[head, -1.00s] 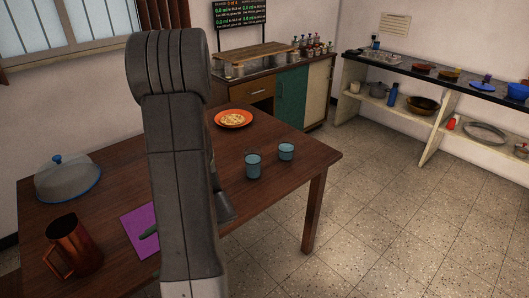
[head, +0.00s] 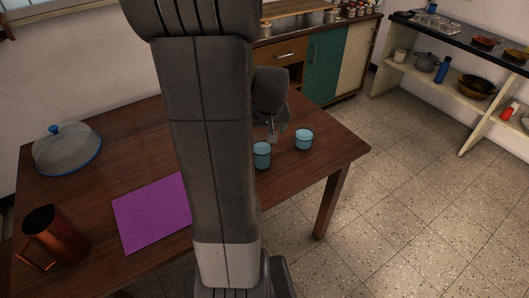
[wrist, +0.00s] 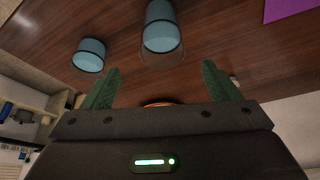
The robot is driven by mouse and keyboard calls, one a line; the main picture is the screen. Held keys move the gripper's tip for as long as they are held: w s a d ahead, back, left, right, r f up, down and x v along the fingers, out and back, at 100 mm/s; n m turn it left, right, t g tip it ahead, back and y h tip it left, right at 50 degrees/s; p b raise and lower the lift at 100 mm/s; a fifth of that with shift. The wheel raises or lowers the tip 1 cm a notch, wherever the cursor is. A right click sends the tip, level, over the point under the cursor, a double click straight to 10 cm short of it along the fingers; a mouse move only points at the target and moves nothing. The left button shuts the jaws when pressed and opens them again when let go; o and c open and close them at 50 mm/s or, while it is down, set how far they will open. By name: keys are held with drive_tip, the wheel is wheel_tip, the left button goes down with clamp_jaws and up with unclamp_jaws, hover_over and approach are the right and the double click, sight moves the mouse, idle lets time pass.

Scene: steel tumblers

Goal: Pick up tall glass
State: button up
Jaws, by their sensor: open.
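The tall glass (head: 261,156), a blue tumbler, stands upright on the table, partly beside my arm in the head view. It also shows in the wrist view (wrist: 162,30) at the top middle, ahead of the gap between my fingers. A shorter blue glass (head: 304,139) stands to its right; in the wrist view it (wrist: 89,56) is at the left. My gripper (wrist: 162,84) is open, its green fingers apart with nothing between them. In the head view my gripper (head: 273,137) is just behind and above the tall glass, apart from it in the wrist view.
The wooden table (head: 110,130) also bears a purple mat (head: 152,213), a copper jug (head: 52,238) and a domed cover (head: 67,150). An orange rim (wrist: 158,104) shows between my fingers. Shelves (head: 440,75) stand at the far right beyond open floor.

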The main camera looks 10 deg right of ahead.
drive_tip(key=shift+x, duration=5.75)
drive_tip(key=shift+a, duration=0.15)
drive_tip(key=c, duration=1.2)
drive_tip(key=shift+c, duration=0.6)
drive_tip(key=shift+r, duration=0.2)
